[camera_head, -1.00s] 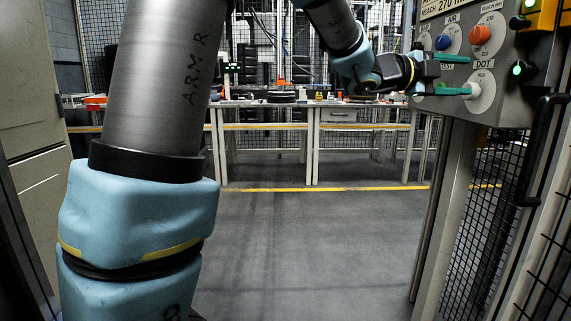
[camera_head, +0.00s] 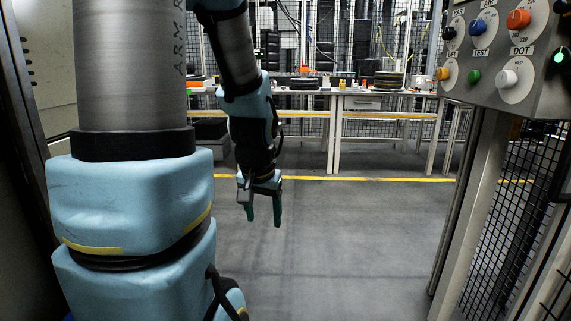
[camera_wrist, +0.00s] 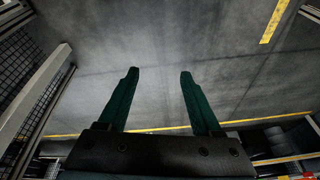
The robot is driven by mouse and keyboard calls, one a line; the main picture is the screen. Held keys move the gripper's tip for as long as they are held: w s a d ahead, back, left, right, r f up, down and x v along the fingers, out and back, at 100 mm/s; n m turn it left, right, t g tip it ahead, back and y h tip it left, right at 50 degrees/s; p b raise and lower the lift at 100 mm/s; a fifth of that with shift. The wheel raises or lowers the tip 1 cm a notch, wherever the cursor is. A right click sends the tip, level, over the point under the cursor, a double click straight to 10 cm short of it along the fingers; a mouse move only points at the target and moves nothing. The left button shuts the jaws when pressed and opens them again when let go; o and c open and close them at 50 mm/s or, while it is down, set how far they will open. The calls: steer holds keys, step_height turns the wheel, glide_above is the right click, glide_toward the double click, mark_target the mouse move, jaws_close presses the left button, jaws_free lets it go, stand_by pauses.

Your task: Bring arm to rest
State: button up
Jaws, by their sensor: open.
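My gripper (camera_head: 262,220) hangs at the end of my bent arm, left of the middle in the head view. Its fingers point down over the grey floor. In the wrist view my gripper (camera_wrist: 157,75) shows two green fingers spread apart with only bare floor between them. It holds nothing. It is well apart from the button panel (camera_head: 475,100) at the upper right.
The panel carries several coloured knobs and stands on a grey post (camera_head: 468,200) with mesh fencing (camera_head: 515,230) beside it. A workbench (camera_head: 385,115) with tyres (camera_head: 388,79) stands at the back. A yellow line (camera_head: 350,179) crosses the open floor (camera_head: 340,245).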

steer(key=s+a+n+g+p, duration=0.1)
steer(key=s+a+n+g, duration=0.1)
steer(key=s, duration=0.4)
step_height(320, 180, up, 23)
steer(key=p, duration=2.4)
steer(key=shift+w, duration=0.4)
steer(key=shift+d, duration=0.1)
